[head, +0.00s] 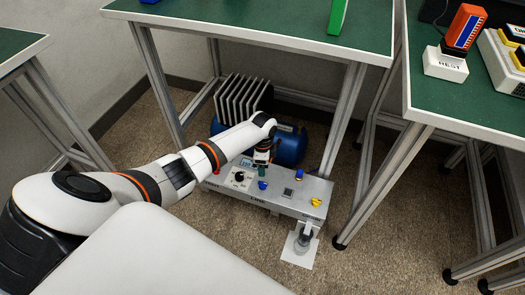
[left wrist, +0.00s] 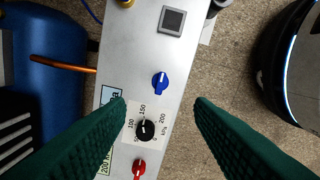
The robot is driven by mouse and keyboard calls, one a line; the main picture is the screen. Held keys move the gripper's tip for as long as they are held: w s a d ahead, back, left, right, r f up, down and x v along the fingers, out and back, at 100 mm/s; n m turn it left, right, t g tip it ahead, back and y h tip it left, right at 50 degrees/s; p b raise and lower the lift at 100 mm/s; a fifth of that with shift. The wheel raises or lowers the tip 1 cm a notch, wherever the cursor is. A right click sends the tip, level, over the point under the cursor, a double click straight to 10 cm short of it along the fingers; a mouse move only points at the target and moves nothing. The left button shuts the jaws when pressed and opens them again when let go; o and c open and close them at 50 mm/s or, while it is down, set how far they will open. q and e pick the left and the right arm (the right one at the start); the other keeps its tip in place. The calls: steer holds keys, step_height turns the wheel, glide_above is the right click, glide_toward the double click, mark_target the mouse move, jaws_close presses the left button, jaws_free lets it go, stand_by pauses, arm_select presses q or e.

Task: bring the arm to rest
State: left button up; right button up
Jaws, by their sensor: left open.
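My left arm reaches in from the left in the head view, and its gripper (head: 262,160) is over the grey control panel (head: 285,203) under the middle table. In the left wrist view the two dark green fingers (left wrist: 158,135) are spread wide with nothing between them. Below them is a black dial (left wrist: 145,130) with a printed scale marked 100, 150 and 200. A blue knob (left wrist: 160,82) and a red knob (left wrist: 139,168) sit on either side of the dial. The fingers appear to be above the panel, apart from the knobs. My right gripper is not in view.
A blue tank (head: 290,146) and grey fins (head: 242,98) stand behind the panel. The green-topped table (head: 260,22) and its metal legs (head: 345,140) rise around the arm. The right table holds an orange and blue device (head: 465,27) on a white REST stand (head: 446,65).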

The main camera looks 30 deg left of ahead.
arm_select(q)
steer(key=shift+d, duration=0.1)
stand_by(0.4)
